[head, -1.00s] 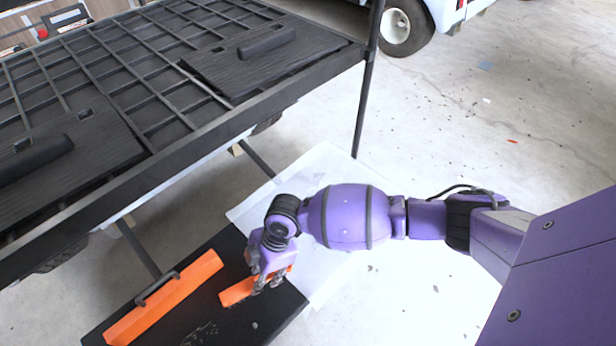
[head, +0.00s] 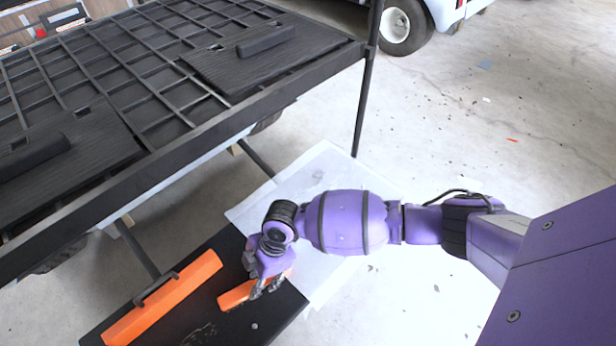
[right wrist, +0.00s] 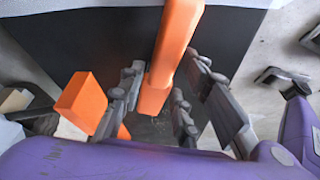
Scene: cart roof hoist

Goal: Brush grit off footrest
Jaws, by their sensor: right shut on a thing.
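My right gripper (head: 268,284) is shut on an orange brush (head: 236,295) and holds it low over the black footrest (head: 230,252), near the white sheet. In the right wrist view the orange brush (right wrist: 172,50) lies between the dark fingers (right wrist: 158,100). Its lower side is hidden, so I cannot tell whether it touches the footrest. A small speckled patch of grit (head: 203,334) shows near the footrest's lower edge. My left gripper is not in the head view.
A long orange bar with a dark handle (head: 170,295) lies on the footrest, left of the brush. The cart's black slatted roof (head: 120,85) fills the upper left. A dark post (head: 362,105) stands beyond the white sheet (head: 320,175). Concrete floor (head: 500,120) is open at right.

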